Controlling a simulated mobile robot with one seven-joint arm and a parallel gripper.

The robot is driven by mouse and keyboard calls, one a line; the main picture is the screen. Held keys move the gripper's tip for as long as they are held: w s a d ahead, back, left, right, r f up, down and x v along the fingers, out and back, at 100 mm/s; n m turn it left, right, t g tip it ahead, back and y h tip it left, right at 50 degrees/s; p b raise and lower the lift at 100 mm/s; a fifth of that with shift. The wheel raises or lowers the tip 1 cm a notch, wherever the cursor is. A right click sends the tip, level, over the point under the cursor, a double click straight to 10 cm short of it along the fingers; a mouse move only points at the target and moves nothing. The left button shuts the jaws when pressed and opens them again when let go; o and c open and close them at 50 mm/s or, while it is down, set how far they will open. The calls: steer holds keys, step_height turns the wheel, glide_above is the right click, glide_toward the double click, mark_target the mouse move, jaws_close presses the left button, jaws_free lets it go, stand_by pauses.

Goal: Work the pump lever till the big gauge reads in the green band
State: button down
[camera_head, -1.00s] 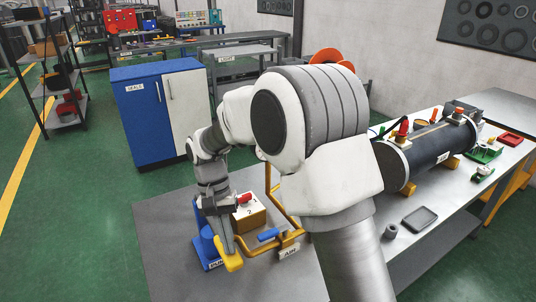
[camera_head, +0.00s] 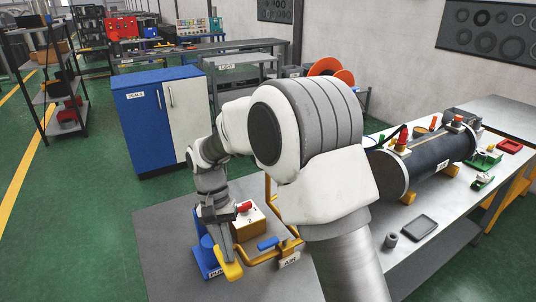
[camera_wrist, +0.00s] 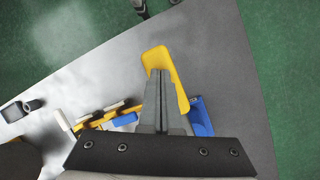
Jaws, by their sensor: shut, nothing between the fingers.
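The blue pump (camera_head: 204,254) stands on the grey bench at the lower middle of the head view, its label partly cut off. Its yellow lever (camera_head: 231,271) ends in a flat paddle facing the camera. The lever also shows in the wrist view (camera_wrist: 167,62), with part of the blue pump (camera_wrist: 201,118) beside it. My gripper (camera_head: 228,254) points down at the lever. In the wrist view my gripper (camera_wrist: 157,74) is shut and empty, its tips over or against the paddle; contact is unclear. I cannot make out the big gauge face in any view.
Right of the pump are a yellow pipe with a blue handle (camera_head: 268,243) and a box with a red knob (camera_head: 244,208). A dark cylinder (camera_head: 428,165) lies on the bench with a tray (camera_head: 419,228) before it. The bench front left is bare.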

steer(key=p+v, duration=0.1)
steer(key=v, duration=0.1)
steer(key=p+v, duration=0.1)
steer(key=v, duration=0.1)
steer(key=p+v, duration=0.2)
steer(key=shift+s+d+r, duration=0.1)
steer(key=shift+s, duration=0.15)
stand_by(0.6)
steer(key=b+x, duration=0.4)
steer(key=x, duration=0.2)
steer(key=shift+w+f, duration=0.1)
steer(key=shift+f, duration=0.1)
